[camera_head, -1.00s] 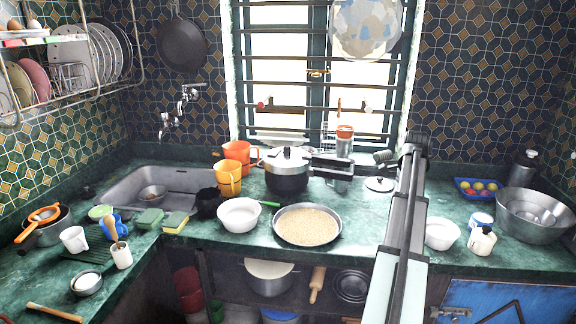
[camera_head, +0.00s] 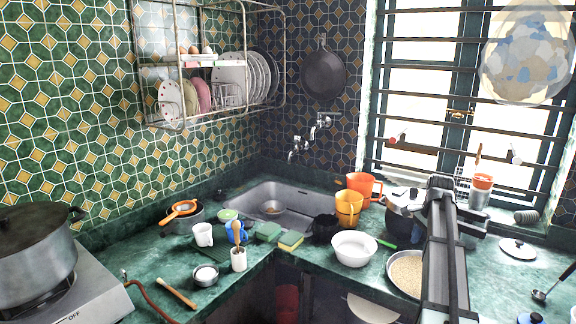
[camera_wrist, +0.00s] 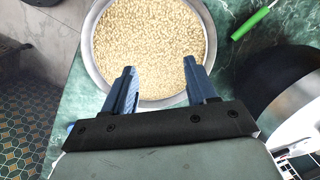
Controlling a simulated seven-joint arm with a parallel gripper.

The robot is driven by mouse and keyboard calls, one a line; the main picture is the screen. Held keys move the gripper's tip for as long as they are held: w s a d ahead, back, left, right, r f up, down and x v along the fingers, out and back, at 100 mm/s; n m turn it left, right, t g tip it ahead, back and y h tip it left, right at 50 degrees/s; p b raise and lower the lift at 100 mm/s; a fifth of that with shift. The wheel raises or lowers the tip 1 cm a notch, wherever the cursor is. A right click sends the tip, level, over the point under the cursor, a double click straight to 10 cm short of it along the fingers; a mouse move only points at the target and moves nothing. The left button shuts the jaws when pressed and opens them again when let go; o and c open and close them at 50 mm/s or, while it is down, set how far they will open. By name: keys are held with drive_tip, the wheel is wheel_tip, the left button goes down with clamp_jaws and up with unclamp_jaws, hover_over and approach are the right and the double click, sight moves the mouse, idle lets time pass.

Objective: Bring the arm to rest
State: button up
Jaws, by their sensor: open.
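My gripper (camera_wrist: 160,74) is open in the wrist view, with its two blue fingers spread apart and nothing between them. It points down over a round metal tray of pale grain (camera_wrist: 150,40); the height above the grain is hard to judge. In the head view my arm (camera_head: 445,250) rises from the bottom edge at the right and partly covers the same tray (camera_head: 405,272). The fingers cannot be made out in the head view.
A pressure cooker (camera_head: 402,222) stands just behind the tray, close to my arm. A white bowl (camera_head: 354,250) and a green-handled utensil (camera_wrist: 254,22) are nearby. A large pot (camera_head: 38,250) sits on the hotplate (camera_head: 85,295) at the left. The sink (camera_head: 290,200) is behind.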

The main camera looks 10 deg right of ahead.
drive_tip(key=w+a+f+n, duration=0.1)
drive_tip(key=w+a+n, duration=0.1)
drive_tip(key=w+a, duration=0.35)
drive_tip(key=w+a+n, duration=0.1)
drive_tip(key=w+a, duration=0.2)
drive_tip(key=a, duration=0.6)
drive_tip(key=w+a+f+n+y, duration=0.1)
drive_tip(key=w+a+f+n, duration=0.15)
drive_tip(key=a, duration=1.05)
drive_tip(key=w+a+f+n+y, duration=0.1)
drive_tip(key=w+a+f+n, duration=0.2)
drive_tip(key=a, duration=1)
drive_tip(key=s+d+f+n+g+h, duration=0.1)
drive_tip(key=s+d+f+g, duration=0.15)
drive_tip(key=s+f, duration=1.25)
drive_tip(key=s+d+f+n+g+h, duration=0.1)
drive_tip(key=s+d+f, duration=0.3)
drive_tip(key=s+f, duration=1.2)
drive_tip(key=s+a+f+n+g, duration=0.1)
drive_tip(key=s+a+f+n, duration=0.1)
drive_tip(key=s+f, duration=0.4)
drive_tip(key=s+a+f+n+g, duration=0.1)
drive_tip(key=s+f, duration=0.4)
drive_tip(key=s, duration=0.6)
drive_tip(key=s+a+f+n+g, duration=0.2)
drive_tip(key=s+f, duration=0.4)
drive_tip(key=s, duration=0.3)
drive_tip(key=shift+s+a+f+n, duration=0.35)
drive_tip(key=shift+a+n, duration=0.25)
drive_tip(key=shift+n, duration=0.55)
